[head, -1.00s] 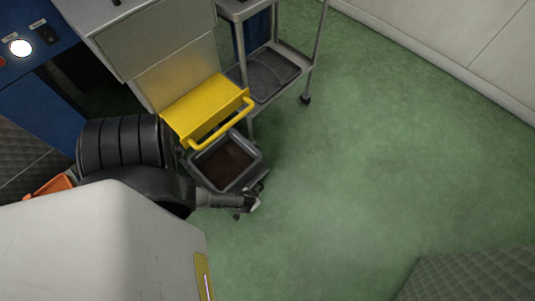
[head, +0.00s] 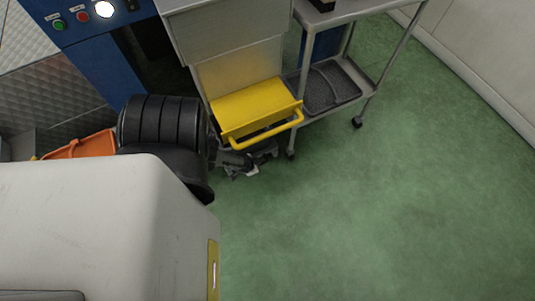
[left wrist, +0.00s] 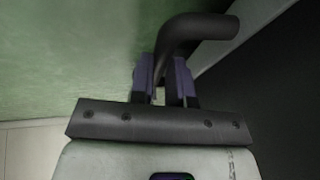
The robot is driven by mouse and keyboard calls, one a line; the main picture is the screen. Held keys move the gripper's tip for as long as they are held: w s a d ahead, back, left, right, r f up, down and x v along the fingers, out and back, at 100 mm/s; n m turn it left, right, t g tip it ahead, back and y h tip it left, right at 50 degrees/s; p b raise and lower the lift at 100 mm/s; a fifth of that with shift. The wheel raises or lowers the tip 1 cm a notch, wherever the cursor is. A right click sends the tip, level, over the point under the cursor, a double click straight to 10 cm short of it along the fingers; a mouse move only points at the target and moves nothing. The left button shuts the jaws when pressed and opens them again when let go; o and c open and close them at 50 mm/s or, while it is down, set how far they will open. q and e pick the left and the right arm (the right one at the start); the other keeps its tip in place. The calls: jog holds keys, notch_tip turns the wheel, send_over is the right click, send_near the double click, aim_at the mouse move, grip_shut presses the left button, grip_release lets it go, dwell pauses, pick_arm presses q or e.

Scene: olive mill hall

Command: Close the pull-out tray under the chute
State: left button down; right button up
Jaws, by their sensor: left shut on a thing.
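The pull-out tray's pan is hidden under the chute. My left gripper (head: 242,168) is low, just below the chute's front bar, partly covered by my arm. My right gripper is not in view.
A metal cart (head: 359,90) on castors stands right of the chute, with a dark tray (head: 328,88) on its lower shelf. A blue machine (head: 100,65) with buttons is at the upper left, an orange container (head: 85,146) below it. The green floor at right is clear.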

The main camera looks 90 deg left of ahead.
pick_arm(q)
jog(key=shift+s+a, duration=0.1)
dwell(0.4)
jog(key=c, duration=1.5)
grip_release()
jog(key=shift+f, duration=0.1)
jog(key=o, duration=0.4)
jog(key=shift+a, duration=0.25)
jog(key=shift+d, duration=0.1)
